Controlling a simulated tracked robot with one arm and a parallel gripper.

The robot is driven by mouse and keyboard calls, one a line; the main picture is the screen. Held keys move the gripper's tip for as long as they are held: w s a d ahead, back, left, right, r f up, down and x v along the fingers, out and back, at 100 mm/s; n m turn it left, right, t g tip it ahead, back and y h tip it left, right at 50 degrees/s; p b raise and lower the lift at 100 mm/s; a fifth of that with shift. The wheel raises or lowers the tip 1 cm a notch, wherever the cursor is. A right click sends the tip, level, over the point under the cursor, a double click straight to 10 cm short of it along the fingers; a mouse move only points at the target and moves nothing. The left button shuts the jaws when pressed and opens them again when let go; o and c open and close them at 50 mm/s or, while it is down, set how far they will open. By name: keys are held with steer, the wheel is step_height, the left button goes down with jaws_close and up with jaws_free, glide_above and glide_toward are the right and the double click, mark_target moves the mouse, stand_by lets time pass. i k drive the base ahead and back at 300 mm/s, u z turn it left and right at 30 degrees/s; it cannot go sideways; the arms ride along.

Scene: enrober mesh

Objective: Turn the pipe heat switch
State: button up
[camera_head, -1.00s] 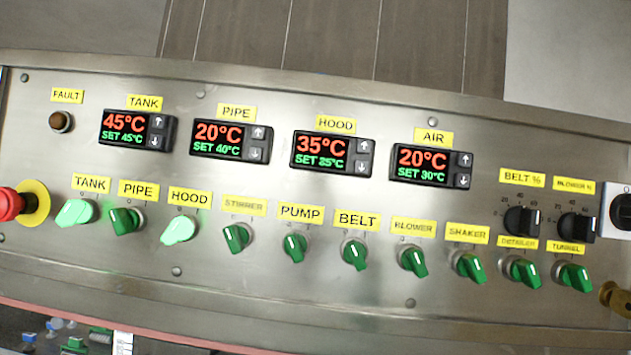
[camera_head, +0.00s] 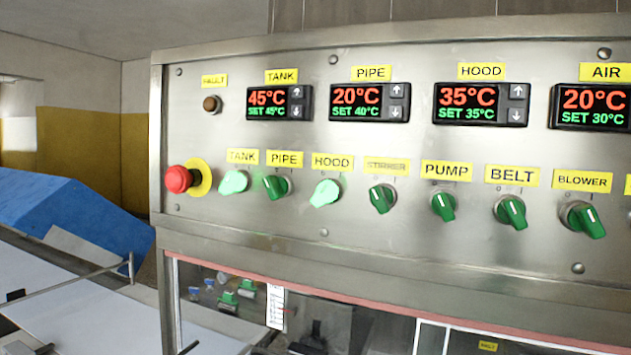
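The pipe heat switch (camera_head: 276,187) is a dark green rotary knob with a pale line, tilted, under the yellow PIPE label (camera_head: 284,159). It sits between the TANK switch (camera_head: 234,182) and the HOOD switch (camera_head: 325,192), which both glow pale green. The pipe switch is not lit like these two. Above, the PIPE display (camera_head: 369,102) reads 20°C with SET 40°C. The TANK display (camera_head: 279,103) reads 45°C and the HOOD display (camera_head: 481,104) 35°C, each equal to its set value. My gripper is not in view.
A red emergency stop button (camera_head: 179,179) on a yellow ring is left of the switches. More dark green knobs, such as the STIRRER switch (camera_head: 382,198), run to the right. A blue sloped cover (camera_head: 75,215) stands left, beyond the panel's edge. Below is a window with a red strip.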

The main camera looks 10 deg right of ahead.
mark_target(277, 187)
steer(key=u, duration=0.05)
steer(key=k, duration=1)
steer(key=u, duration=1.25)
steer(key=i, duration=1.2)
steer(key=z, duration=1.3)
